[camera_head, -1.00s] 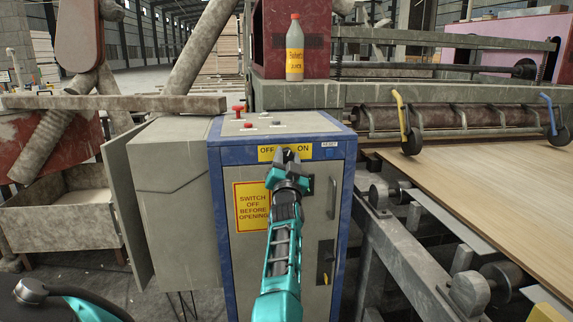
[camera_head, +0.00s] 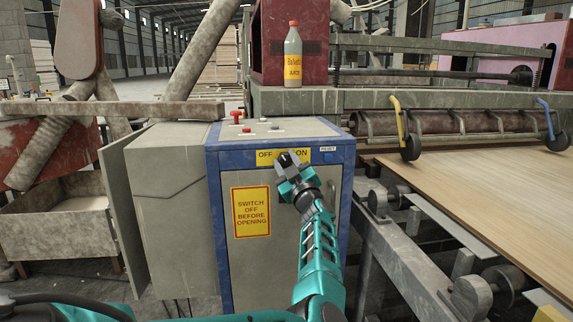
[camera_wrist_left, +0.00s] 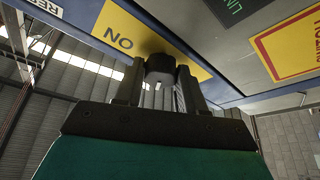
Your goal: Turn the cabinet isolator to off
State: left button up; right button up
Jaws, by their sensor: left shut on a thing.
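The grey cabinet (camera_head: 285,225) has a blue frame and stands in the middle of the head view. A yellow OFF/ON label (camera_head: 265,158) is on its top front edge. The label also shows in the left wrist view (camera_wrist_left: 118,38), with ON readable. My left gripper (camera_head: 289,163) is at the label between the two words, tilted to the left. In the left wrist view, its fingers (camera_wrist_left: 160,85) close around a dark isolator knob (camera_wrist_left: 160,65). The gripper mostly hides the knob in the head view, so its exact pointing is unclear. My right gripper is not in view.
A yellow warning sign (camera_head: 251,211) is on the cabinet door. Red buttons (camera_head: 237,115) stand on the cabinet top. A bottle (camera_head: 293,55) stands on the machine ledge behind. A conveyor with a veneer sheet (camera_head: 480,180) is at the right; a grey box (camera_head: 172,210) adjoins the left side.

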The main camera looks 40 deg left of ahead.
pick_arm(q)
jog(key=shift+n+g, duration=0.8)
jog(key=shift+n, duration=1.2)
jog(key=o, duration=1)
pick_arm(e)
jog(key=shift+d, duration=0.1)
pick_arm(q)
jog(key=shift+o, duration=0.2)
jog(key=shift+d, duration=0.1)
